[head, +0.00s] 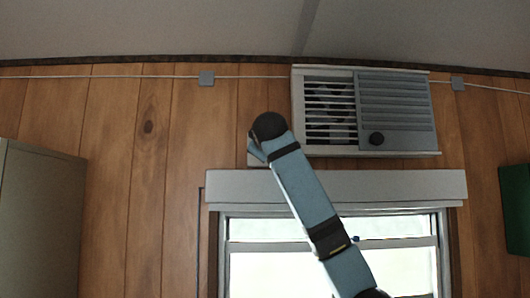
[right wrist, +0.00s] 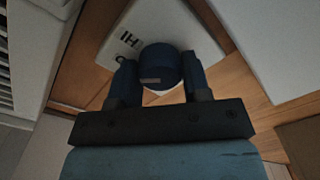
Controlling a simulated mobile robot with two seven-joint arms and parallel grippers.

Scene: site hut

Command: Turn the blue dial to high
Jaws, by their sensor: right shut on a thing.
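The blue dial (right wrist: 160,62) is a dark blue round knob on a pale plate (right wrist: 180,22) in the right wrist view. A small light mark shows on its near face, toward the bottom of that picture. Dark letters reading "HI" are on the plate, up and left of the dial, with part of another letter below them. My right gripper (right wrist: 158,72) is shut on the dial, one finger on each side. In the head view my right arm hides the dial and the gripper; only a pale bit of the plate (head: 255,160) shows. My left gripper is not in view.
A window (head: 400,260) under a pale header (head: 420,186) is below. A grey cabinet (head: 40,220) stands left and a green box (head: 515,210) is at far right.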

